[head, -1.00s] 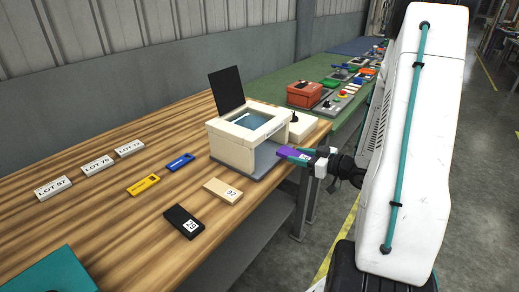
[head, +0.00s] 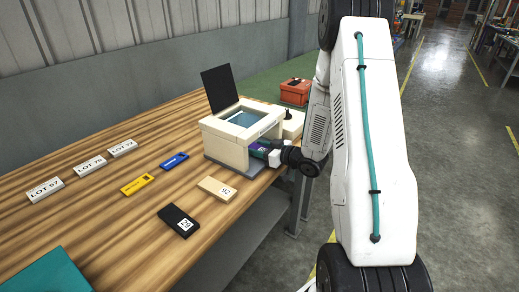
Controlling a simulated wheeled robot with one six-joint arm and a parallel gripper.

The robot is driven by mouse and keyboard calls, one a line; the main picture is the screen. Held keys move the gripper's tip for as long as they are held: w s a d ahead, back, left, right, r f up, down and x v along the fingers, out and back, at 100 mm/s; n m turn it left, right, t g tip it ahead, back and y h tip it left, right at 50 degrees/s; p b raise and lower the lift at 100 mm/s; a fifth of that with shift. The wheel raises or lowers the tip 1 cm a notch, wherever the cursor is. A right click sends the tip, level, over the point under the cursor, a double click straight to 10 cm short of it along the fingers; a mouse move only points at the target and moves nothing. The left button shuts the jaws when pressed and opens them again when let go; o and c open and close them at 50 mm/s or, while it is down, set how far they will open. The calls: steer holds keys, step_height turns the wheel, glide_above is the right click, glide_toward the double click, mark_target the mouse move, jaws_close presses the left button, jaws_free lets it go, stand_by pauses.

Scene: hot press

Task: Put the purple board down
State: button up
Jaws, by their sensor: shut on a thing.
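The purple board (head: 261,152) shows as a small purple patch at the open front of the cream press (head: 226,145). My gripper (head: 268,153) is shut on the board, and its fingers reach into the press opening. Most of the board is hidden by the press wall and my gripper. I cannot tell whether the board touches the grey base plate (head: 232,169) under the press.
The press's dark lid (head: 219,88) stands open. On the wooden table (head: 110,215) lie a black board (head: 180,221), a tan board (head: 217,189), a yellow board (head: 138,184), a blue board (head: 174,160) and white lot signs (head: 90,166). A red box (head: 295,92) stands behind.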

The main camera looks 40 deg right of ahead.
steer(key=shift+f, duration=0.2)
steer(key=o, duration=1)
steer(key=shift+o, duration=0.2)
steer(key=shift+r, duration=0.1)
